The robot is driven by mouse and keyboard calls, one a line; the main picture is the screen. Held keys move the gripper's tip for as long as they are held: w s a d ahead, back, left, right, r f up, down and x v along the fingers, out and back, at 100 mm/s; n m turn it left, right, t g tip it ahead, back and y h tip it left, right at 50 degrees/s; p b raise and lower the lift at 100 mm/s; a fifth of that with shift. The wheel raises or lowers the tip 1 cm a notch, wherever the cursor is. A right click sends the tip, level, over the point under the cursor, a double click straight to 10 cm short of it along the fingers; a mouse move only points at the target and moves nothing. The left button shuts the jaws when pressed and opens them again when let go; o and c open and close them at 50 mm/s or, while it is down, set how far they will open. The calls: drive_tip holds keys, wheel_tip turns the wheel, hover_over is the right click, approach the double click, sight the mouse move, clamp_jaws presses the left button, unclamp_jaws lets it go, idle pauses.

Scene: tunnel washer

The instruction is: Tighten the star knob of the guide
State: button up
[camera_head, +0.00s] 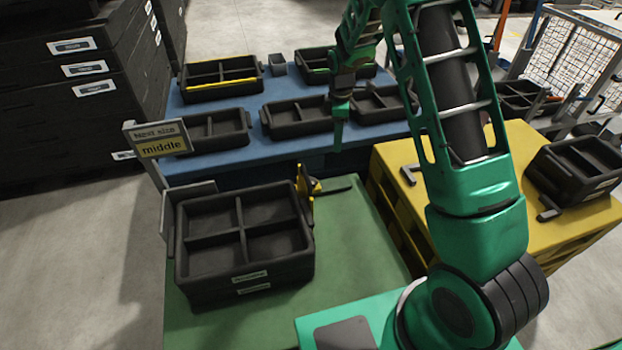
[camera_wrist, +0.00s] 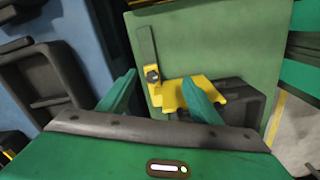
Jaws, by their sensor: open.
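The guide (camera_head: 306,193) is a yellow piece at the right side of a black divided crate (camera_head: 243,280) on the green table. In the wrist view the yellow guide (camera_wrist: 172,97) shows with a small dark star knob (camera_wrist: 152,75) at its left end, over a dark slotted strip (camera_wrist: 147,46). My gripper (camera_head: 338,138) is above and behind the guide in the head view, pointing down. In the wrist view my open gripper (camera_wrist: 160,80) has the knob between its fingertips in the picture, apparently below them. The right finger hides part of the guide.
Several black bins stand on the blue table (camera_head: 290,88) behind. A yellow table (camera_head: 465,195) with another black crate (camera_head: 582,165) is at right. A sign (camera_head: 158,139) reading "middle" rises at left. The green surface (camera_head: 355,230) right of the guide is clear.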

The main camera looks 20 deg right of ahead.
sight(311, 177)
drive_tip(key=w+a+f+n, duration=0.1)
drive_tip(key=a+f, duration=0.1)
drive_tip(key=f, duration=0.5)
drive_tip(key=w+a+f+n, duration=0.2)
drive_tip(key=a+f, duration=0.1)
drive_tip(key=f, duration=0.5)
drive_tip(key=w+a+f+n, duration=0.1)
drive_tip(key=a+f+n, duration=0.1)
drive_tip(key=f, duration=0.5)
drive_tip(key=shift+w+a+f, duration=0.25)
drive_tip(key=shift+w+f, duration=0.1)
drive_tip(key=shift+c, duration=0.5)
drive_tip(key=c, duration=0.9)
drive_tip(key=shift+c, duration=0.2)
